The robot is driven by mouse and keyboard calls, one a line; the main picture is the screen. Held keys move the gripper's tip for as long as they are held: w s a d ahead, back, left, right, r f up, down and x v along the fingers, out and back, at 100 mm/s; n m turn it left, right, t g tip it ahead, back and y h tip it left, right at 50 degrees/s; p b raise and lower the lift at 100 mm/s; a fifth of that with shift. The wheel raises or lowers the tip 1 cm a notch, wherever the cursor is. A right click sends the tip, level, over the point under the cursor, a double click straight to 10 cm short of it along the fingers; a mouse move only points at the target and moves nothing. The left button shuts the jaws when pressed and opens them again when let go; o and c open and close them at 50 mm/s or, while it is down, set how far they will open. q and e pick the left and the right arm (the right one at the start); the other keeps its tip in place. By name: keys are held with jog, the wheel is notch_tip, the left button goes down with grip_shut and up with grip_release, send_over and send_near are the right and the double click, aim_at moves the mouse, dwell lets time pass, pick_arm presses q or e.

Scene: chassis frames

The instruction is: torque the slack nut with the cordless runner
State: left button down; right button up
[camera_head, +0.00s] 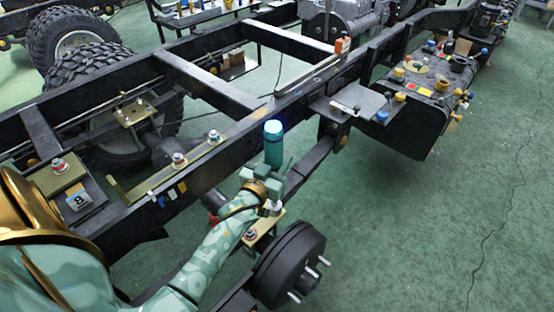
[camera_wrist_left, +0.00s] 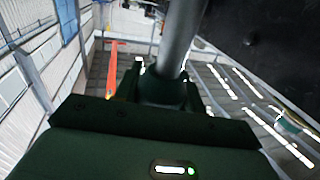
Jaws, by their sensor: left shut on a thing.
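The cordless runner (camera_head: 273,148) is a teal upright tool with a bright blue glowing top. My left gripper (camera_head: 264,187) is shut on it, above a small tan bracket beside the frame rail. In the left wrist view a grey cylinder (camera_wrist_left: 181,35) rises from a dark green collar in front of the gripper. A nut (camera_head: 250,235) shows on the bracket (camera_head: 262,229), and another (camera_head: 275,209) is close under the runner; contact is unclear. More nuts stand on the left plates (camera_head: 178,160), (camera_head: 213,135), (camera_head: 58,165). Which nut is slack cannot be told. My right gripper is out of view.
A black brake drum with studs (camera_head: 289,266) lies just below the bracket. The black chassis rail (camera_head: 235,150) runs diagonally behind the runner. A grey tray (camera_head: 352,104) and a black box with coloured caps (camera_head: 425,120) are to the right. Green floor (camera_head: 420,235) is clear at lower right.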

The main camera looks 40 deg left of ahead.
pick_arm(q)
jog(key=shift+f, duration=0.2)
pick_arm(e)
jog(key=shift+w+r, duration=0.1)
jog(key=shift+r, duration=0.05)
pick_arm(q)
jog(key=shift+s+f, duration=0.1)
dwell(0.4)
jog(key=shift+p, duration=0.4)
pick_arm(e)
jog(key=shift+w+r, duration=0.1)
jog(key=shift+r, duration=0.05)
